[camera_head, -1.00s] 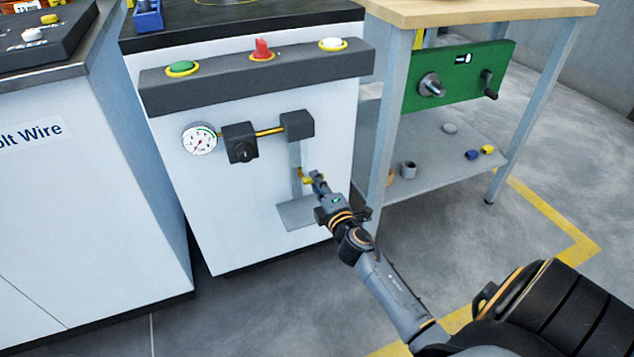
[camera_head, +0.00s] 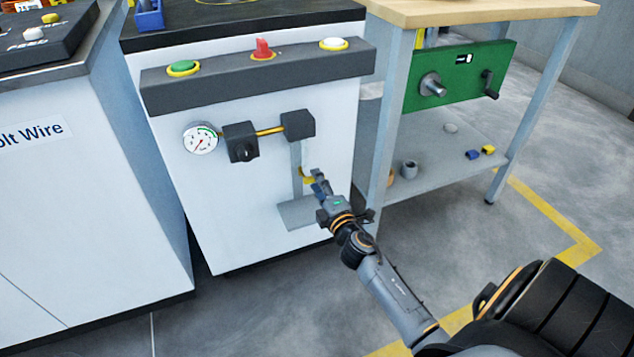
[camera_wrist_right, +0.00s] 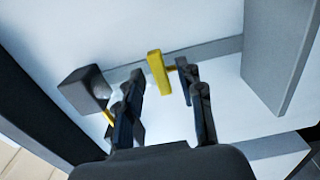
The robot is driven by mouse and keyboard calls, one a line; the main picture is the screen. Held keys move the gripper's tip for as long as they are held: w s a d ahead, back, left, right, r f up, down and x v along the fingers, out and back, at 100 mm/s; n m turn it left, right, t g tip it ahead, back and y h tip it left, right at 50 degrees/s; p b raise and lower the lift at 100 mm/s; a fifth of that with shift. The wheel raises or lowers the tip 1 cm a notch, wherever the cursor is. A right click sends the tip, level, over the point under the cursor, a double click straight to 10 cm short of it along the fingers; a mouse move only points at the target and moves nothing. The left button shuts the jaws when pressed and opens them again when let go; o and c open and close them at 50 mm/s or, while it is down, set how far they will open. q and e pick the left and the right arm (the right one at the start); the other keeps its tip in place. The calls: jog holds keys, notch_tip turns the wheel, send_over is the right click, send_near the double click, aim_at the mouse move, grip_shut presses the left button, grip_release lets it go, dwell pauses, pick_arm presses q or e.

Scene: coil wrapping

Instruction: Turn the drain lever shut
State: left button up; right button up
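The yellow drain lever (camera_head: 307,176) sits on a grey vertical pipe (camera_head: 296,158) on the front of the white machine cabinet. It also shows in the right wrist view (camera_wrist_right: 158,72) as a short yellow bar on a grey strip. My right gripper (camera_head: 319,180) is at the lever from its right side in the head view. In the right wrist view its two dark fingers stand apart, with the lever between and slightly beyond the tips. I see no clear grip on it, and contact cannot be told. My left gripper is not in view.
A grey ledge (camera_head: 300,213) juts out below the lever. A gauge (camera_head: 200,138) and dark valve boxes (camera_head: 240,142) sit above left. To the right stands a workbench with a green panel (camera_head: 455,75) and a lower shelf (camera_head: 440,160) with small parts.

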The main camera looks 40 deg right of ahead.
jog(key=v, duration=1.1)
jog(key=shift+a, duration=0.15)
